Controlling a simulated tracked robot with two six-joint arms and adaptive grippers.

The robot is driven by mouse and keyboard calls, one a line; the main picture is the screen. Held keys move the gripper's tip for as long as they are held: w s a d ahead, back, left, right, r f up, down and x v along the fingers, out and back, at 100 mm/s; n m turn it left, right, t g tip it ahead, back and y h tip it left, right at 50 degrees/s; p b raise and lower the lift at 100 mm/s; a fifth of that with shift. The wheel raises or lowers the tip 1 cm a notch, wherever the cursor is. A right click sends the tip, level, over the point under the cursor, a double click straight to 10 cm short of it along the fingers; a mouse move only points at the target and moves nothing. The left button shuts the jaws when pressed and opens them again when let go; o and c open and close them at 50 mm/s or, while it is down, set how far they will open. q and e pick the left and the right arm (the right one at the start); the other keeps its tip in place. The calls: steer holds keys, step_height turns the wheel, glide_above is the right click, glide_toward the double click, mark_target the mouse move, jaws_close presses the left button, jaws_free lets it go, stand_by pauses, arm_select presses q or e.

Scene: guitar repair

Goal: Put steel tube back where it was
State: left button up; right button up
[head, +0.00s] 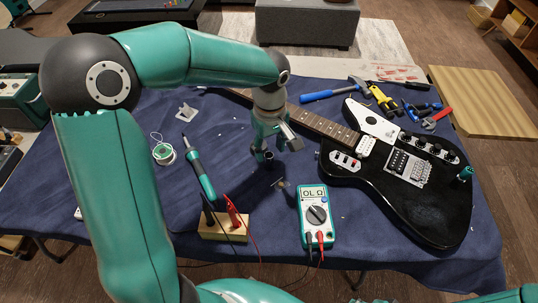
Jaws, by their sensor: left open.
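My left gripper (277,150) hangs pointing down over the middle of the blue-covered table, its fingers apart. A small dark round shape shows by its left fingertip; I cannot tell whether it is the open end of the steel tube or part of the finger. No steel tube can be made out clearly elsewhere. A small metallic piece (281,184) lies on the cloth just in front of the gripper, too small to identify. My right gripper is not in view.
A black electric guitar (400,205) lies to the right, its neck running behind my gripper. A multimeter (314,214), a wooden block with leads (222,228), a soldering iron (199,170) and a solder spool (164,154) lie nearby. A hammer (335,92) and pliers lie behind the guitar.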

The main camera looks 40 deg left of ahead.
mark_target(270, 156)
arm_select(q)
step_height(270, 156, up, 7)
steer(key=shift+f+p, duration=0.15)
steer(key=shift+p, duration=0.15)
stand_by(0.4)
